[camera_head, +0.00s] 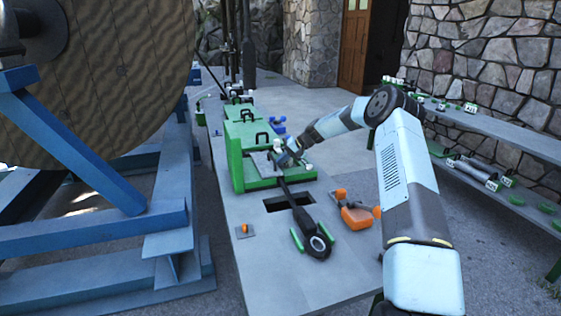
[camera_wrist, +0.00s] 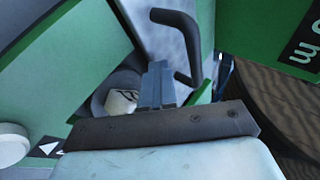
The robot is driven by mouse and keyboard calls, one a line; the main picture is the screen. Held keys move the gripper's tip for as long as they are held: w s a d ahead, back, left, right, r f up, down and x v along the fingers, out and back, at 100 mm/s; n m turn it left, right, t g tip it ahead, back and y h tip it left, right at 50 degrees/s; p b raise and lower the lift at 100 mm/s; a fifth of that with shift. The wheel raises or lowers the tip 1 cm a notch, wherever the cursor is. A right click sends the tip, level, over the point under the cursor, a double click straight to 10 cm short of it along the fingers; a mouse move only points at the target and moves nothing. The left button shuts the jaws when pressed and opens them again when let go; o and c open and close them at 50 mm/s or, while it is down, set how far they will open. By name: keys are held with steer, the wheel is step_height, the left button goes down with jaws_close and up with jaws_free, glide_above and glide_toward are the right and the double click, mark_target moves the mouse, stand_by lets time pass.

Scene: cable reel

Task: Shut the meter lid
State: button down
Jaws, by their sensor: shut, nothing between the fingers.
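A green case (camera_head: 236,160) stands on the grey bench, with a raised green wall at its left and a low green base. It looks like the meter, and its lid seems to be the upright part, but I cannot tell the hinge. My gripper (camera_head: 290,155) is at the right of this case, just above its base. In the wrist view my gripper's fingers (camera_wrist: 157,85) are together and empty. A black bar handle (camera_wrist: 190,38) on a grey panel (camera_wrist: 152,28) is just beyond the fingertips. Whether they touch is not clear. Green surfaces (camera_wrist: 70,70) surround it.
A large cable reel (camera_head: 110,80) on a blue frame (camera_head: 90,235) stands left of the bench (camera_head: 265,275). A black tool (camera_head: 310,230) lies near a dark slot, with an orange tool (camera_head: 357,215) beside it. Shelves (camera_head: 490,125) with small parts stand at the right.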

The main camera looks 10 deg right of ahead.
steer(key=v, duration=1)
steer(key=s+a+r+n+h, duration=0.1)
steer(key=s+a+r+h, duration=0.2)
steer(key=s+r, duration=0.9)
steer(key=s+a+r+n+h, duration=0.1)
steer(key=s+a+r+h, duration=0.2)
steer(key=s+r, duration=0.95)
steer(key=s+d+r+t+h, duration=0.1)
steer(key=s+d+r+h, duration=0.1)
steer(key=s, duration=1.8)
steer(key=s+d+f+t, duration=0.1)
steer(key=s, duration=0.7)
steer(key=s+d+f+m, duration=0.1)
steer(key=s+d+f, duration=0.1)
steer(key=s, duration=0.7)
steer(key=shift+s+d+t+h, duration=0.2)
steer(key=shift+d+t+h, duration=0.05)
steer(key=shift+t+h, duration=0.15)
